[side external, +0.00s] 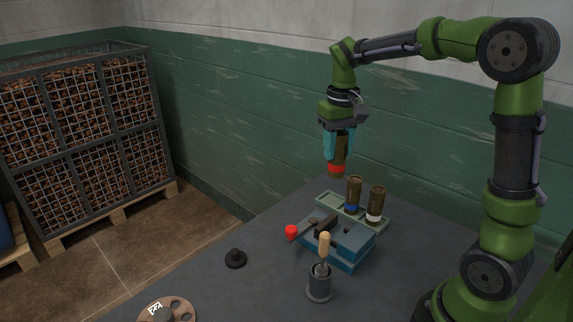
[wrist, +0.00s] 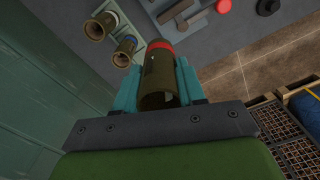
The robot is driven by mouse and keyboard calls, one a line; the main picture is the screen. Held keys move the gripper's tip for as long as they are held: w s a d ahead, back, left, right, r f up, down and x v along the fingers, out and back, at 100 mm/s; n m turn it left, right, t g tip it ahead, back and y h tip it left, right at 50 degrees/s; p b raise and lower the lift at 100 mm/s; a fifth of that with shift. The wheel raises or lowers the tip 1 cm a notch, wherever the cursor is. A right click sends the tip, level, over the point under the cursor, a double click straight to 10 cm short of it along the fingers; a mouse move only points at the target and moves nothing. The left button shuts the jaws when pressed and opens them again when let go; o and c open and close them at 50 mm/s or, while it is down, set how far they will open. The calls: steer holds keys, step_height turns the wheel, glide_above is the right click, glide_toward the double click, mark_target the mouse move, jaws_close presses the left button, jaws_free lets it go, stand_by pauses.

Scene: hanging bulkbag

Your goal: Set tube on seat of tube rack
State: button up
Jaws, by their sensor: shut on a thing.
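An olive-brown tube with a red band (side external: 336,168) is in my gripper (side external: 339,145), hanging roughly upright above the far left end of the pale green tube rack (side external: 327,198). Its lower end is clear of the rack. My teal fingers close on its sides; the wrist view also shows the held tube (wrist: 158,78) between the fingers, red end away from me. A tube with a blue band (side external: 354,192) and a tube with a white band (side external: 375,204) stand in the rack. The rack's free seat is not clearly visible.
A blue fixture (side external: 350,255) with a red-knobbed lever (side external: 291,231) is close in front of the rack. A dark cup (side external: 319,286) holds a wooden-handled tool. A black knob (side external: 235,259) and a brown holed disc (side external: 178,304) lie left. The green wall (side external: 260,130) is behind.

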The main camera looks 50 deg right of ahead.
steer(key=shift+w+d+f, duration=1.05)
steer(key=shift+d+f, duration=0.45)
steer(key=shift+f, duration=1.2)
steer(key=shift+w+d+f, duration=1.05)
steer(key=shift+d+f, duration=0.4)
steer(key=shift+f, duration=1.2)
steer(key=shift+w+d+f, duration=1.05)
steer(key=shift+d+f, duration=0.45)
steer(key=shift+f, duration=1.2)
steer(key=o, duration=1.3)
steer(key=shift+r, duration=3.5)
